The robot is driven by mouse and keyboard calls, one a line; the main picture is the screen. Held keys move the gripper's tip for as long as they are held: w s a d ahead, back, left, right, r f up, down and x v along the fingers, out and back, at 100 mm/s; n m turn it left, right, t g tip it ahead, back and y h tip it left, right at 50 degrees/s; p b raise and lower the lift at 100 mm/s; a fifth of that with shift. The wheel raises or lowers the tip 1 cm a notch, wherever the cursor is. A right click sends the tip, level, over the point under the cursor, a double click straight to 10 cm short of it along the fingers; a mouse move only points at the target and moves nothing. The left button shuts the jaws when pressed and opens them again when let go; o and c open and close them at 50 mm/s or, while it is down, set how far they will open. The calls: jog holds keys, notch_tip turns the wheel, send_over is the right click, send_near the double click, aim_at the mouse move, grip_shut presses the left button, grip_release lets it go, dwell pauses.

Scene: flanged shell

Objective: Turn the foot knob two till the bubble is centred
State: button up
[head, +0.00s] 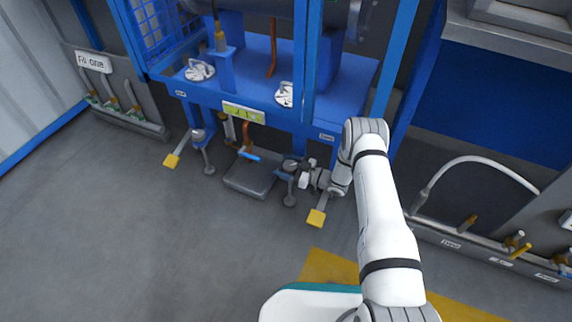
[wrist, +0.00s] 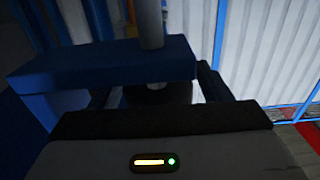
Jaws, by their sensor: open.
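Foot knob two (head: 290,165) is a dark round knob under the right front of the blue machine. In the wrist view the dark knob (wrist: 160,94) sits on an upright grey rod below a blue beam. My gripper (head: 302,173) is at this foot, and in the wrist view its open fingers (wrist: 157,92) stand either side of the knob. I cannot tell whether they touch it. The yellow-green level (head: 243,112) is on the machine's front edge; its bubble is too small to place. The left foot knob (head: 198,135) stands apart from my gripper.
A grey tray (head: 249,180) lies on the floor left of my gripper. Yellow pedals (head: 171,160) and (head: 316,217) stick out in front of the machine. The blue beam (wrist: 100,68) is close above my fingers. The grey floor at front left is clear.

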jog(key=shift+d, duration=0.2)
jog(key=c, duration=1)
